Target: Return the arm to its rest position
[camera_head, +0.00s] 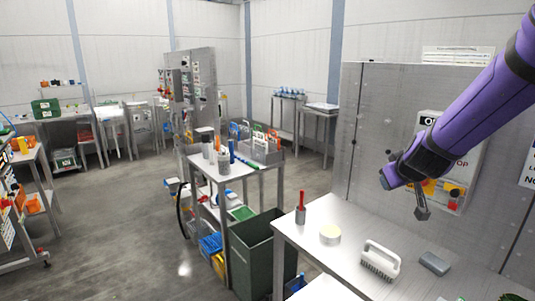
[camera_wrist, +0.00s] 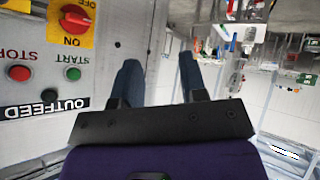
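My arm (camera_head: 470,105) is purple and reaches in from the upper right in the head view. My gripper (camera_head: 404,198) hangs at its end, above the metal table and in front of the grey panel. In the wrist view my gripper (camera_wrist: 160,78) shows two dark blue fingers set apart, with nothing between them. The gripper is open and empty, and touches nothing that I can see.
The metal table (camera_head: 340,262) holds a white-handled brush (camera_head: 381,262), a grey block (camera_head: 434,263), a pale yellow round item (camera_head: 330,234) and a red-handled tool (camera_head: 301,207). A control box (camera_wrist: 50,60) is on the panel close by. A green bin (camera_head: 257,255) stands left.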

